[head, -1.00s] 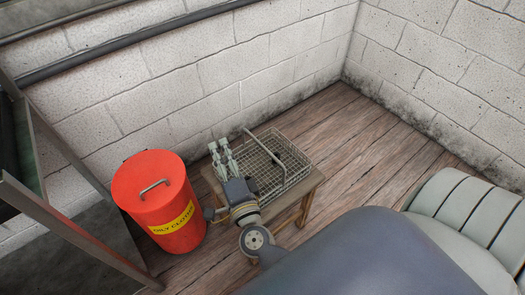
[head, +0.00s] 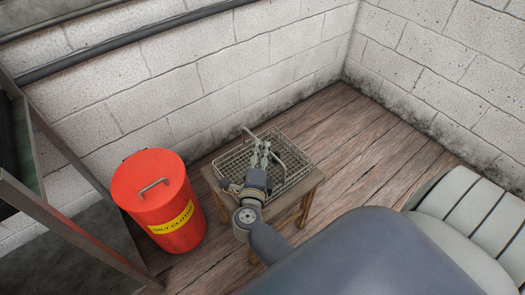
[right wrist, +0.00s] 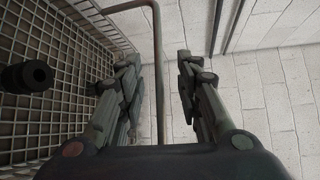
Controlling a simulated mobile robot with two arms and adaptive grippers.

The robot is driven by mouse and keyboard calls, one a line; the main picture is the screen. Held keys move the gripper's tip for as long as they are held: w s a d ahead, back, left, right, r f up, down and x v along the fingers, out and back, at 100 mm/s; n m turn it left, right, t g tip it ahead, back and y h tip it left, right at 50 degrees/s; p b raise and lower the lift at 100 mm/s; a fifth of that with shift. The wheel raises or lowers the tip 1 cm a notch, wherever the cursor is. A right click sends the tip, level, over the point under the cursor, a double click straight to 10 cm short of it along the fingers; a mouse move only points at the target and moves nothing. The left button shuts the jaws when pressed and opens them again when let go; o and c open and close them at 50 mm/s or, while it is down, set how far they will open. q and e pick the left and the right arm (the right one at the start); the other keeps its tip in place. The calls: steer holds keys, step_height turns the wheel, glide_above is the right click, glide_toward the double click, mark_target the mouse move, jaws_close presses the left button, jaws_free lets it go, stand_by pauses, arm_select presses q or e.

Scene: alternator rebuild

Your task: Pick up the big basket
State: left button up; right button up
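The big basket (head: 297,160) is a grey wire-mesh basket on a small wooden table in the head view. Its mesh (right wrist: 75,50) fills the left of the right wrist view. My right gripper (head: 263,145) is over the basket in the head view. Its two fingers (right wrist: 158,75) are apart, one on each side of the basket's thin metal handle (right wrist: 157,45) in the right wrist view. The gripper is open, and I see no finger clearly touching the handle. The gripper covers part of the basket in the head view. My left gripper is not in view.
The basket stands on a small wooden table (head: 306,190). A red bin (head: 150,205) with a yellow label stands left of it. A block wall (head: 200,110) is behind. A dark round part (right wrist: 30,75) shows against the mesh. Wooden floor (head: 365,165) is clear to the right.

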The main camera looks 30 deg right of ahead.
steer(key=x, duration=0.4)
steer(key=shift+w+d+f+b, duration=0.15)
steer(key=shift+w+f+b, duration=0.05)
steer(key=shift+w+b, duration=0.15)
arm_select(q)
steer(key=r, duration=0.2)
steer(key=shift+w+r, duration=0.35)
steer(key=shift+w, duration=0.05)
arm_select(e)
jaws_close()
steer(key=shift+r, duration=0.1)
